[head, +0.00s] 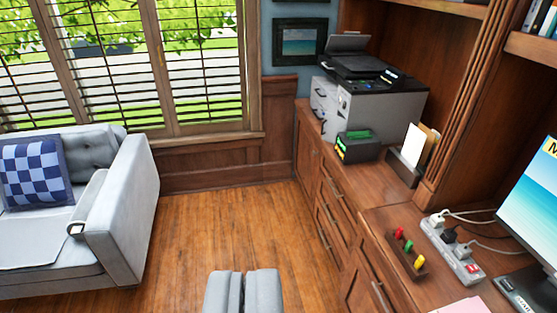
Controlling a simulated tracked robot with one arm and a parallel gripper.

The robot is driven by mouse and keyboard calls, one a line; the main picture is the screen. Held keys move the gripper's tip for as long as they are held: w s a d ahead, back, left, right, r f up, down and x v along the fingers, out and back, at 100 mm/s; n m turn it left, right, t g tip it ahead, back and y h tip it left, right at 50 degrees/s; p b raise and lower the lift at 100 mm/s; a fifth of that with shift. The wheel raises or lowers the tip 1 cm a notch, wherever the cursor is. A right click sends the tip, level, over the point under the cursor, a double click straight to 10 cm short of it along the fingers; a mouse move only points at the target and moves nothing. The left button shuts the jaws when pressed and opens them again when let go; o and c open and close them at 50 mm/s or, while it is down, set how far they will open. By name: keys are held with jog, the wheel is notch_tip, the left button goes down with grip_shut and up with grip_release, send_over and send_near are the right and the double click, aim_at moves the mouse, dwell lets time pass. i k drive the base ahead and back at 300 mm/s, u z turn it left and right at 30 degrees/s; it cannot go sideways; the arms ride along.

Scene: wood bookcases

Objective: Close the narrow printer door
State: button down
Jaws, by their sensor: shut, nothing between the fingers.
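The printer (385,104), grey with a black top, stands on the wood counter at the back right. Its front faces left and carries light panels (324,100) with small dark handles. I cannot tell whether any panel stands open. A narrow wood cabinet door (307,148) is below the printer in the counter's front; it looks about flush, but the view is too small to be sure. My gripper (243,273) is at the bottom middle, its two grey fingers together and empty. It is over the floor, well short of the printer and the cabinet, touching neither.
Wood drawers (326,222) with metal handles line the counter front. A grey sofa (125,205) stands at the left. The wood floor (230,225) between is clear.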

aim_at(332, 124)
jog(key=u, duration=0.05)
jog(key=i, duration=3.15)
jog(key=u, duration=0.1)
